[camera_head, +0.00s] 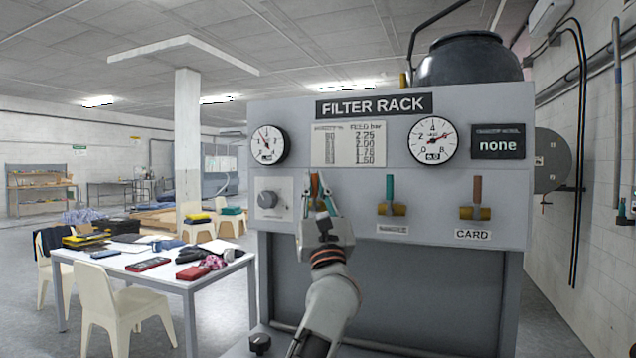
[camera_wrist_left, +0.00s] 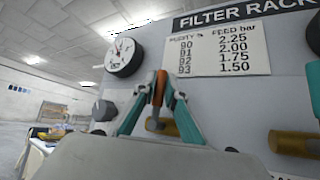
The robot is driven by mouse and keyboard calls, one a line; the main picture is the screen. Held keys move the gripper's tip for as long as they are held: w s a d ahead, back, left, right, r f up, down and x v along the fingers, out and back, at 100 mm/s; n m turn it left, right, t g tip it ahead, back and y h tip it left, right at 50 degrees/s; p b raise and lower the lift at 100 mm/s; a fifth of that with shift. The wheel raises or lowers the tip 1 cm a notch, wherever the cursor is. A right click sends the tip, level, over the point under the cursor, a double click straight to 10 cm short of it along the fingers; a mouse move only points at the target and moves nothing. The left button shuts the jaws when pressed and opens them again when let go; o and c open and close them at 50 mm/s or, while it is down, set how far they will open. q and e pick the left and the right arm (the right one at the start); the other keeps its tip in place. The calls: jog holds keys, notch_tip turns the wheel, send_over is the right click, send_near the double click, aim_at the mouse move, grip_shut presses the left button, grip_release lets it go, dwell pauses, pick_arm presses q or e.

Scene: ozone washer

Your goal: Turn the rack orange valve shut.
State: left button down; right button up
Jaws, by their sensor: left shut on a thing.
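The filter rack (camera_head: 290,110) is a grey panel with gauges and a row of lever valves. The orange valve handle (camera_wrist_left: 159,88) stands about upright between the teal fingertips of my left gripper (camera_wrist_left: 158,80), above a brass valve body (camera_wrist_left: 165,127). The gripper is shut on this handle. In the head view my left gripper (camera_head: 317,185) is at the leftmost valve and hides most of it. My right gripper is in neither view.
To the right are a green-handled valve (camera_head: 391,190) and a brownish-red-handled valve (camera_head: 477,191) above a CARD label. A grey knob (camera_head: 268,199) is at left. Dials (camera_head: 267,144) and a pressure chart (camera_head: 348,144) are above. A white table (camera_head: 190,283) with chairs stands left.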

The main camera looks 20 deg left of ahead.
pick_arm(q)
jog(key=shift+a+n+g+y, duration=0.1)
jog(key=shift+n+g+y, duration=0.2)
jog(key=shift+y, duration=0.1)
jog(key=c, duration=2)
grip_release()
jog(key=shift+c, duration=0.2)
jog(key=shift+s+d+f+h, duration=0.2)
jog(key=shift+f+h, duration=0.1)
jog(key=shift+f, duration=0.05)
jog(key=v, duration=1.1)
jog(key=shift+s+f, duration=0.1)
